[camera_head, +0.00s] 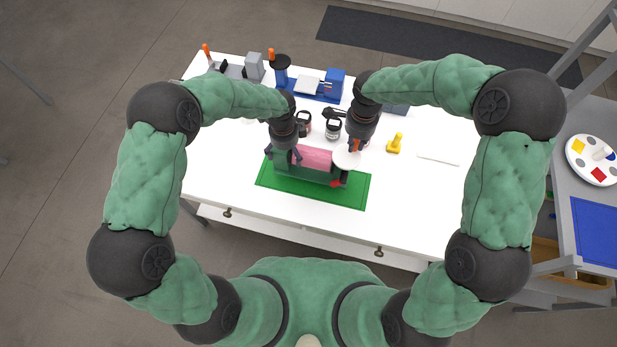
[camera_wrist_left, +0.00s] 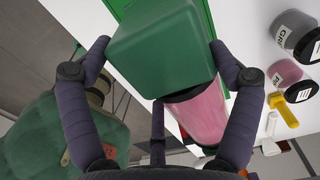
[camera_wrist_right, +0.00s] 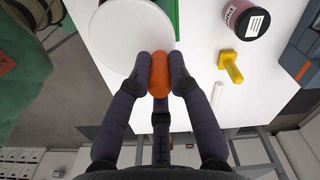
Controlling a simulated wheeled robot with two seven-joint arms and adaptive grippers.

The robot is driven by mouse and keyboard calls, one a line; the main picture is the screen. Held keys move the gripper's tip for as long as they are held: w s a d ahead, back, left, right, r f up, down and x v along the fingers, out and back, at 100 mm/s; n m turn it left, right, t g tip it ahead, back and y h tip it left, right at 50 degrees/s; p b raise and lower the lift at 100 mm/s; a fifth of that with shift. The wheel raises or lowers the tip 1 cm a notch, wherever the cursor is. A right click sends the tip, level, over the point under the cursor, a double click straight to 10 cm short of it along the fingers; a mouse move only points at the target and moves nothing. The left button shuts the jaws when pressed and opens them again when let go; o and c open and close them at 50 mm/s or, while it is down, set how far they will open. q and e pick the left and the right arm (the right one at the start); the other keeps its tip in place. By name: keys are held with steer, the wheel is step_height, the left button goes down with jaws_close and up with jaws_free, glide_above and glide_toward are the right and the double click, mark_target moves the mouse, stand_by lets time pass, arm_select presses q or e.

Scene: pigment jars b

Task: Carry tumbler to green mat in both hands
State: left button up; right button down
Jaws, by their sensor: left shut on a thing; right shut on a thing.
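The tumbler (camera_head: 313,157) has a pink drum, dark green end block and base, a white disc (camera_wrist_right: 130,38) and an orange grip (camera_wrist_right: 159,75). It appears over the back part of the green mat (camera_head: 340,195); I cannot tell whether it touches the mat. My left gripper (camera_head: 284,153) is shut on the green end block (camera_wrist_left: 162,45), with a finger on each side in the left wrist view. My right gripper (camera_head: 356,146) is shut on the orange grip beside the white disc. The disc and arm hide part of the tumbler's right end.
Jars (camera_head: 333,129) stand just behind the tumbler on the white table (camera_head: 230,165). A yellow piece (camera_head: 395,143) stands to the right, and a blue device (camera_head: 333,84) at the back. A side table at right holds a round palette (camera_head: 581,164) and a blue mat (camera_head: 598,228).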

mark_target(354, 152)
arm_select(q)
steer(key=shift+w+a, duration=0.2)
steer(key=shift+a, duration=0.15)
arm_select(e)
steer(key=shift+s+f, duration=0.1)
